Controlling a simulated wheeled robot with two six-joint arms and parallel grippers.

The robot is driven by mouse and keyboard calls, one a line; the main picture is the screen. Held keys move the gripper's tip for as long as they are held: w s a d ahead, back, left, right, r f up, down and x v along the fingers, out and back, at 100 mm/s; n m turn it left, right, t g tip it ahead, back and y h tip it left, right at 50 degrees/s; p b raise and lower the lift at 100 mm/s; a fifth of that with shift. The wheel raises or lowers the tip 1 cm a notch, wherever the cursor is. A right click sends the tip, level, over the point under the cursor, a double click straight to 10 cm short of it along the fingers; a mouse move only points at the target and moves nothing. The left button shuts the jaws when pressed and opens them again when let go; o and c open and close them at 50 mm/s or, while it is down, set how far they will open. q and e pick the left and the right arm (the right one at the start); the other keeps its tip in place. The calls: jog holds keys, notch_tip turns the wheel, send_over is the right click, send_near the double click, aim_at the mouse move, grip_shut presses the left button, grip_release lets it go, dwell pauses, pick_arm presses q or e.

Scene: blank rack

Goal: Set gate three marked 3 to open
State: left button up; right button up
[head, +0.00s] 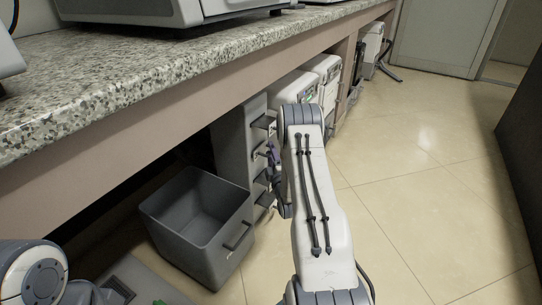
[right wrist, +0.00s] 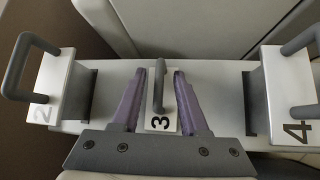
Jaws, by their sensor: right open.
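Gate three (right wrist: 161,124), a small pale block with a black 3, shows low in the middle of the right wrist view. Its dark handle (right wrist: 158,88) stands between the two purple fingers of my right gripper (right wrist: 160,72). The gripper is open, with a finger on each side of the handle and visible gaps. In the head view the grey rack (head: 232,140) stands under the counter, and my right gripper (head: 275,157) is at its front, partly hidden by my arm. My left gripper cannot be made out.
Gate 2 (right wrist: 42,90) and gate 4 (right wrist: 292,92), with bar handles, flank gate three. A grey open bin (head: 185,235) stands left of the rack. White machines (head: 295,88) stand beyond it under the granite counter (head: 130,75). The tiled floor (head: 410,200) at right is clear.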

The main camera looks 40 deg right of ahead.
jog(key=shift+w, duration=0.1)
grip_shut()
jog(key=shift+r, duration=0.2)
dwell(1.2)
